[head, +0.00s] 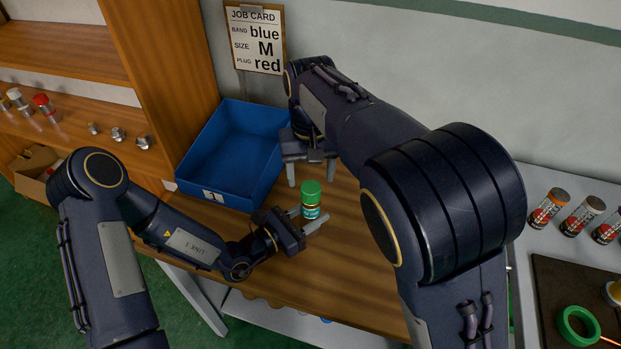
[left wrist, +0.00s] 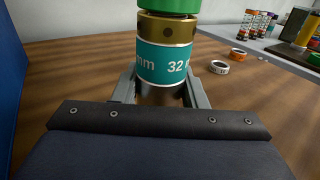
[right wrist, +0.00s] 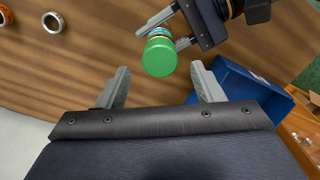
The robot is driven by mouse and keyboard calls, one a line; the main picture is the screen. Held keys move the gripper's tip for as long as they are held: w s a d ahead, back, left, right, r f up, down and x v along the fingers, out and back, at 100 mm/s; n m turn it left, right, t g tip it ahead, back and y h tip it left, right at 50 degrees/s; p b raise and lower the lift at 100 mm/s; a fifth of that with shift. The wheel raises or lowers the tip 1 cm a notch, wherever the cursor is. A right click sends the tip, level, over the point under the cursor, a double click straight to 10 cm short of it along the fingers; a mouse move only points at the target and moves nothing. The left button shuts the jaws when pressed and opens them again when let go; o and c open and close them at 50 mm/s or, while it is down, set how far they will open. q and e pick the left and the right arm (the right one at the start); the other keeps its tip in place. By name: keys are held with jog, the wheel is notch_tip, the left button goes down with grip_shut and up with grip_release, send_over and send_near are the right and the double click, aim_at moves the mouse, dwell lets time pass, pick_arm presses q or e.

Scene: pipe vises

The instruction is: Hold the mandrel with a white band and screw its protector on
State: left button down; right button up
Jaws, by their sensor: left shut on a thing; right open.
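The mandrel (head: 312,210) stands upright in my left gripper (head: 313,219), whose fingers are shut on its lower part. In the left wrist view the mandrel (left wrist: 165,62) has a teal band with white "32" and "mm" lettering, and a brass collar above it. I see no white band on its visible side. A green cap (head: 311,188), apparently the protector, sits on top; I cannot tell how far it is screwed on. My right gripper (head: 311,175) is open and empty above it. In the right wrist view the green cap (right wrist: 160,57) lies beyond the open fingertips, apart from both.
A blue bin (head: 217,150) stands on the wooden table at the left, with a job card (head: 254,38) on the wall behind. An orange ring (left wrist: 238,54) and a white ring (left wrist: 219,67) lie on the table. Several labelled cylinders (head: 551,208) stand at the right.

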aim_at(311, 187)
jog(key=shift+c, duration=0.5)
jog(key=shift+n, duration=0.3)
jog(key=n, duration=0.1)
jog(key=r+n, duration=0.1)
jog(key=shift+n, duration=0.4)
notch_tip(311, 187, up, 2)
jog(key=n, duration=0.4)
jog(key=shift+r+n, duration=0.25)
jog(key=shift+n, duration=0.05)
jog(key=shift+f, duration=4.05)
